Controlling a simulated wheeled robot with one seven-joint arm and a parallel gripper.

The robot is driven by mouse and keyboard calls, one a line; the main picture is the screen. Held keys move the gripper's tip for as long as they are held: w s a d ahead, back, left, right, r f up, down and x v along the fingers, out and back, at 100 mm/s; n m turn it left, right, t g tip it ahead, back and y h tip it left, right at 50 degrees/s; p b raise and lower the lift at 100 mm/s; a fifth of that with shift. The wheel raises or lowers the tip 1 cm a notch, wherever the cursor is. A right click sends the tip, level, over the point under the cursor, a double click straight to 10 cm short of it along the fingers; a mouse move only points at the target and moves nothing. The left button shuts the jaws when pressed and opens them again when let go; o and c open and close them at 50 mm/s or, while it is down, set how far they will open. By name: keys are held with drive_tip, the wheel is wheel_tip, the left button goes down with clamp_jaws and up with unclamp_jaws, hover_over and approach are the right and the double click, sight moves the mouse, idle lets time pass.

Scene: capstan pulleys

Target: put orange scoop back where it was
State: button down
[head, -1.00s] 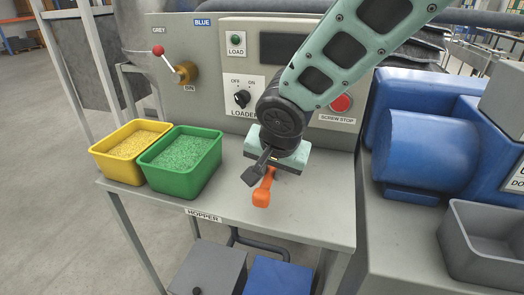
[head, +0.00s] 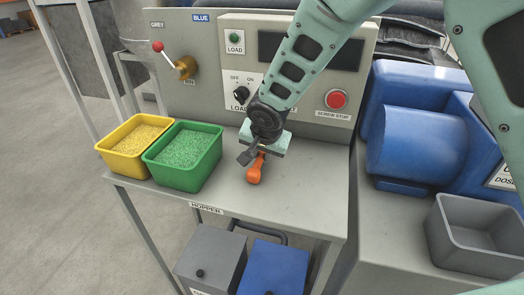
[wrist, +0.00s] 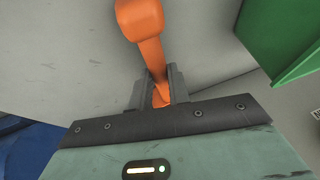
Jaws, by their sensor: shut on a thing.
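The orange scoop (head: 255,171) is in my gripper (head: 252,156), over the grey hopper table to the right of the green bin. In the wrist view my gripper (wrist: 160,88) is shut on the scoop's narrow part, and the scoop's thicker orange end (wrist: 141,18) points away from the fingers. The rest of the scoop is hidden between and behind the fingers. I cannot tell whether the scoop touches the table top (head: 300,200).
A green bin (head: 185,178) and a yellow bin (head: 128,165), both with granules, stand at the table's left. Behind is a panel with a red screw stop button (head: 336,99) and red-knobbed lever (head: 158,46). A grey open box (head: 475,246) stands right. The table's right front is clear.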

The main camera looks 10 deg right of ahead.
drive_tip(key=shift+f, duration=0.15)
drive_tip(key=c, duration=1.3)
unclamp_jaws()
drive_tip(key=shift+s+r, duration=0.1)
drive_tip(key=shift+r, duration=0.35)
drive_tip(key=b+v, duration=0.2)
drive_tip(key=v, duration=0.9)
drive_tip(key=s+d+f+n+g, duration=0.1)
drive_tip(key=s+n, duration=0.3)
drive_tip(key=s, duration=0.5)
drive_tip(key=s+d+f+n+g, duration=0.1)
drive_tip(key=s+d+n, duration=0.3)
drive_tip(key=s, duration=0.5)
drive_tip(key=s+d+n+g, duration=0.3)
drive_tip(key=s+n, duration=0.1)
drive_tip(key=s, duration=0.5)
drive_tip(key=shift+f+n, duration=0.3)
drive_tip(key=shift+f, duration=0.1)
